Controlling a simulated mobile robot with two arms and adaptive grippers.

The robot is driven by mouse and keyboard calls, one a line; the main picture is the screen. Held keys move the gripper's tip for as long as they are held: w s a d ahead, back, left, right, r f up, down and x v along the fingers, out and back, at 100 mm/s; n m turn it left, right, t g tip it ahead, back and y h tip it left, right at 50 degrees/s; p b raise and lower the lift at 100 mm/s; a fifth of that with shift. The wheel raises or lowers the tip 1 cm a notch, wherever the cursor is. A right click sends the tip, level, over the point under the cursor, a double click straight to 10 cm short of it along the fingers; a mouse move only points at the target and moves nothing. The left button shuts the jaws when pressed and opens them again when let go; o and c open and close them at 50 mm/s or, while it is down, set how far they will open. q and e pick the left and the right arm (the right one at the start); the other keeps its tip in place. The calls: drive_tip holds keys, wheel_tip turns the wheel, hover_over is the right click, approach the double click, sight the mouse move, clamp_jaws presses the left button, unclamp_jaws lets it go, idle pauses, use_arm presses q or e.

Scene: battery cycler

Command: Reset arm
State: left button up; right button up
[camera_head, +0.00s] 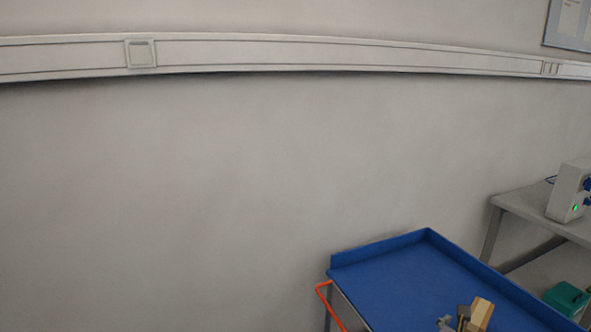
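Neither of my grippers nor any clear part of my arms shows in the head view. A blue-topped cart (400,270) with a raised rim stands at the lower right. An orange handle (328,305) is on its left side. A tan, wooden-looking block (481,313) and a small grey item (445,323) sit at the bottom edge of the picture over the cart, partly cut off. I cannot tell exactly what they are.
A grey bench (520,205) at the right holds a whitish device (567,192) with a green light and blue knobs. A green box (566,299) is on a lower level. A trunking rail (300,52) crosses the bare wall. The left shows only wall.

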drive_tip(key=s+a+f+m+g+y, duration=0.2)
drive_tip(key=s+a+f+m+y, duration=0.3)
drive_tip(key=s+f+m, duration=0.55)
drive_tip(key=s+a+f+m+g+y, duration=0.1)
drive_tip(key=s+a+m+g+y, duration=0.1)
drive_tip(key=s+a+m, duration=0.65)
drive_tip(key=s+a+f+m+g+y, duration=0.1)
drive_tip(key=s+a+m+g+y, duration=0.25)
drive_tip(key=s, duration=0.75)
wheel_tip(320, 180, down, 33)
drive_tip(key=s+m+b, duration=0.2)
drive_tip(key=b, duration=0.4)
use_arm(q)
wheel_tip(320, 180, down, 10)
drive_tip(key=b, duration=0.4)
drive_tip(key=shift+w+d, duration=0.45)
use_arm(e)
drive_tip(key=s+d+f+h, duration=0.1)
drive_tip(key=s+d+f, duration=0.2)
drive_tip(key=s+f, duration=1.3)
wheel_tip(320, 180, down, 3)
drive_tip(key=shift+r+n+g, duration=0.1)
drive_tip(key=shift+n+g, duration=0.25)
drive_tip(key=shift+g, duration=0.1)
drive_tip(key=shift+s, duration=0.1)
